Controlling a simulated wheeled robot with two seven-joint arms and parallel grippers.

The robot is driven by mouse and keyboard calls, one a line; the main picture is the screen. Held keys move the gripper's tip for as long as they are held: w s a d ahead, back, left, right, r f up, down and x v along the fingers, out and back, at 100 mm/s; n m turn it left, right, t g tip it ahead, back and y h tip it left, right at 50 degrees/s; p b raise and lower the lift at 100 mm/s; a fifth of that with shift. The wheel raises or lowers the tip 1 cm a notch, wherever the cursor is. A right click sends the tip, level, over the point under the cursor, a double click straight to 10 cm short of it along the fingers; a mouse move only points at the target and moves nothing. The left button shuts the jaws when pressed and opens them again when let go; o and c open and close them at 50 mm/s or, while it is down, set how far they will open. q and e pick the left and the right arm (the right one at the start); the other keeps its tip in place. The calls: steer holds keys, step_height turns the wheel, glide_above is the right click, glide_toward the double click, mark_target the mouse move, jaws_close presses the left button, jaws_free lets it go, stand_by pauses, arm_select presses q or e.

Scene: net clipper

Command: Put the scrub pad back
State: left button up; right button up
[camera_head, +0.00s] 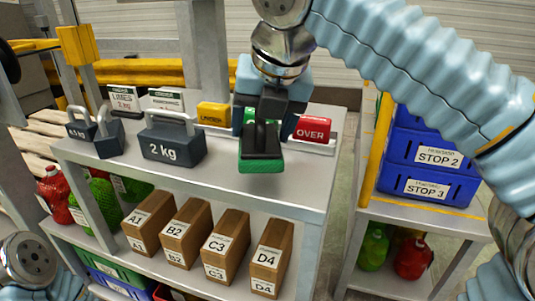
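The scrub pad (261,164), a green block with a dark top and handle, is at the middle of the upper shelf, towards its front. My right gripper (266,122) reaches down over it from above and appears shut on its dark handle. I cannot tell whether the pad touches the shelf top or is held just above it. My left arm shows at the bottom left corner; its gripper is out of view.
Weights, including a 2 kg block (172,146), stand left on the shelf top (215,183). Blue bins (428,187) stand right.

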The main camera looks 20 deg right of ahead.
mark_target(271, 135)
steer(key=f, duration=0.2)
steer(key=d+f+b, duration=0.1)
steer(key=f, duration=0.1)
steer(key=shift+a, duration=0.1)
steer(key=o, duration=1)
steer(key=p+v, duration=0.3)
steer(key=v, duration=0.9)
steer(key=shift+r, duration=0.15)
